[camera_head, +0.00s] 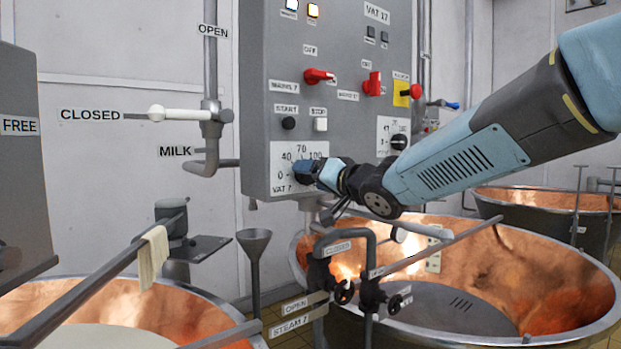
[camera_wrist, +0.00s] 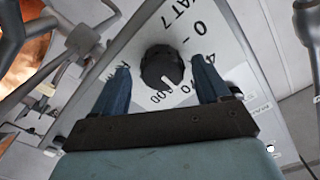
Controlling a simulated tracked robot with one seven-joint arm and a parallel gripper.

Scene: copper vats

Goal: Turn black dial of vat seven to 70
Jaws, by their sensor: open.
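The black dial of vat seven (camera_wrist: 161,66) shows in the wrist view on a white scale plate lettered VAT 7 and 0 to 100. A white mark on its lower side points roughly between 70 and 100. My gripper (camera_wrist: 160,63) is open, with one blue finger on each side of the dial. In the head view my gripper (camera_head: 298,171) is at the scale plate (camera_head: 312,151) on the grey panel and hides the dial.
Red switches (camera_head: 317,76) and small buttons (camera_head: 288,123) sit above on the panel. Another black dial (camera_head: 399,142) is to the right. A white-handled milk lever (camera_head: 180,115) is at left.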

